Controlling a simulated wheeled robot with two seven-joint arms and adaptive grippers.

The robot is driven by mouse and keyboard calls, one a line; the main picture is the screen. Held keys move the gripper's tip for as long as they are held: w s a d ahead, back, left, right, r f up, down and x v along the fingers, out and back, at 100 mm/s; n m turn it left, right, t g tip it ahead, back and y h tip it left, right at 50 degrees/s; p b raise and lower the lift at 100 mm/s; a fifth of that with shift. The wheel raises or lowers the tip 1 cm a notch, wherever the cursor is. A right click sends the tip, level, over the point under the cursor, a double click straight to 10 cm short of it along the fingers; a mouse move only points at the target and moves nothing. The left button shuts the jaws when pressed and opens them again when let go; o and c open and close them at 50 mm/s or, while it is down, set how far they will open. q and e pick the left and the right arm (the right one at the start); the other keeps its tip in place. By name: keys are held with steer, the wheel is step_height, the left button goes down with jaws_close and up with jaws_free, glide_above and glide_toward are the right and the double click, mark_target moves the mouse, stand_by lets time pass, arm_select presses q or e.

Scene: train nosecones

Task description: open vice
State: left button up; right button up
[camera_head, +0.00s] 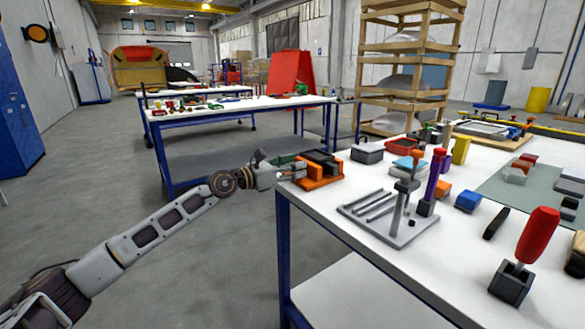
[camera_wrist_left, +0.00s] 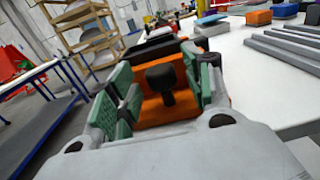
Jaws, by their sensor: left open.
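The vice (camera_head: 322,181) is orange with dark jaws and sits at the near left corner of the white workbench (camera_head: 330,212). My left gripper (camera_head: 284,171) is at its left side, level with it. In the left wrist view the orange vice body (camera_wrist_left: 152,112) fills the space ahead of my left gripper (camera_wrist_left: 158,97), whose green finger pads are spread apart. A black handle (camera_wrist_left: 160,82) of the vice stands between the pads, with visible room on both sides. I cannot tell how far apart the vice jaws are. My right gripper is not in view.
A grey rack with rods (camera_head: 390,217) stands right of the vice. A grey box (camera_head: 367,153) is behind it. Another table (camera_head: 235,105) stands behind. The floor left of the bench is clear.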

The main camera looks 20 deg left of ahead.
arm_select(q)
steer(key=shift+c, duration=0.3)
steer(key=c, duration=0.9)
steer(key=shift+c, duration=0.2)
